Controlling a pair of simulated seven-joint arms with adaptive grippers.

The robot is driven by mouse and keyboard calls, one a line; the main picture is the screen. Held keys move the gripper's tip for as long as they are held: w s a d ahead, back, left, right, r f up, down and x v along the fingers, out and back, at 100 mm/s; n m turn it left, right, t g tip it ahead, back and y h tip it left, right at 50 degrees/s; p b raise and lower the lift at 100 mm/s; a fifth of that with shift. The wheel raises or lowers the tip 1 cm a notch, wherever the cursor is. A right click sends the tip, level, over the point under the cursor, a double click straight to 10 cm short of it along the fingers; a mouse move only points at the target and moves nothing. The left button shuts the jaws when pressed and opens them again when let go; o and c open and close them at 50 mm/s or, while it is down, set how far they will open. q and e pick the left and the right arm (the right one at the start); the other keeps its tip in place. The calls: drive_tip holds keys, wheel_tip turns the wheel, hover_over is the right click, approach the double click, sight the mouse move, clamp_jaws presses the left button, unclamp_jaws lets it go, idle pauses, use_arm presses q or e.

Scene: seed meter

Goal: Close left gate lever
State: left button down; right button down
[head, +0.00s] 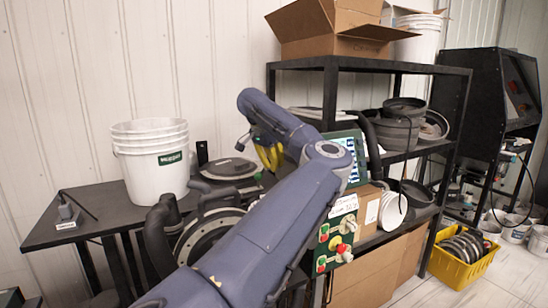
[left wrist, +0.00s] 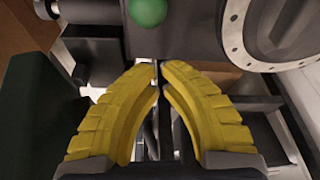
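My left gripper (head: 270,157) is in the middle of the head view, its yellow fingers partly hidden by my own arm. In the left wrist view its two fingertips (left wrist: 160,67) come together with only a narrow dark gap between them. I see nothing clearly gripped. A green ball knob (left wrist: 147,12) is just beyond the fingertips at the top. I cannot tell whether it belongs to the left gate lever. Part of the seed meter machine, with a round bolted flange (left wrist: 236,40), is at the upper right. My right gripper is not in view.
A white bucket stack (head: 152,165) stands on the dark table (head: 105,215). A black shelf rack (head: 420,69) holds a cardboard box (head: 330,28) and dark pans (head: 396,128). A panel with red and green knobs (head: 338,240) is right of my arm. A yellow crate (head: 452,272) is on the floor.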

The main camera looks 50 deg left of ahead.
use_arm(q)
drive_tip(key=shift+s+f, duration=0.2)
drive_tip(key=shift+s, duration=1.2)
drive_tip(key=s, duration=0.2)
drive_tip(key=s+a, duration=0.1)
drive_tip(key=s, duration=0.2)
drive_tip(key=shift+s+a, duration=0.1)
drive_tip(key=shift+a, duration=0.05)
